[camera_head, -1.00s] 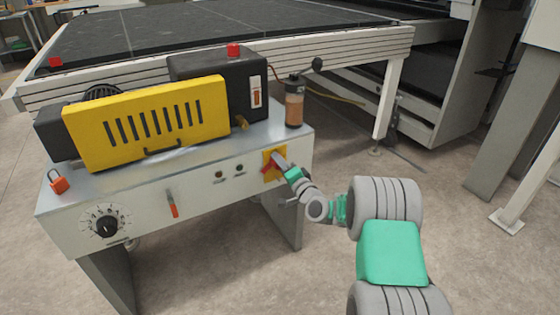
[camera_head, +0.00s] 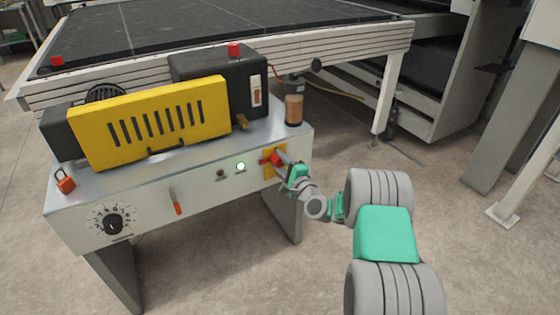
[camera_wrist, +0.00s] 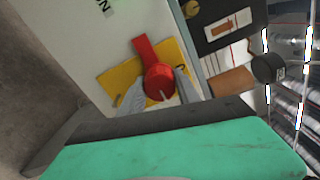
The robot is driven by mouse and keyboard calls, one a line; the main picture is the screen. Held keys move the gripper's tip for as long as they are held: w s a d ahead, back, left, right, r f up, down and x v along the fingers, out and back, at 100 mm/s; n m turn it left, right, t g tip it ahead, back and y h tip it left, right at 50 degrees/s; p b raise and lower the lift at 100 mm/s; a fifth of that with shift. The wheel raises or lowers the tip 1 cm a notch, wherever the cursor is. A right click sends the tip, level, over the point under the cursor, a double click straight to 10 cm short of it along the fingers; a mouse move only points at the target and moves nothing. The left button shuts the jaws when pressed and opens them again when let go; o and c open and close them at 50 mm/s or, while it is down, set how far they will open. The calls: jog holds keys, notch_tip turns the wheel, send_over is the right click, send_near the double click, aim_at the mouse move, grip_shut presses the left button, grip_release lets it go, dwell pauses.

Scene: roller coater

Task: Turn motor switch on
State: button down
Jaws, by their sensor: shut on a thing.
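The red rotary switch (camera_wrist: 157,80) sits on a yellow plate (camera_wrist: 121,82) on the front panel of the coater, at the panel's right end. In the head view the red switch (camera_head: 276,160) shows with its handle pointing left, roughly along the panel. My gripper (camera_wrist: 158,92) is shut on the red knob, one finger on each side of it. In the head view my gripper (camera_head: 284,163) meets the switch from the right and hides part of it.
A dark lamp (camera_head: 220,174), an orange-tipped lever (camera_head: 177,204) and a numbered dial (camera_head: 112,224) are farther left on the panel. A yellow slotted cover (camera_head: 150,125), a black box and a brown bottle (camera_head: 294,108) stand on top. The floor at the right is open.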

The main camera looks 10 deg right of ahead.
dwell(0.4)
jog(key=c, duration=0.9)
grip_release()
jog(key=shift+o, duration=0.2)
jog(key=v, duration=0.7)
jog(key=shift+s+d+p, duration=0.15)
jog(key=shift+s+p, duration=0.2)
jog(key=shift+p, duration=0.05)
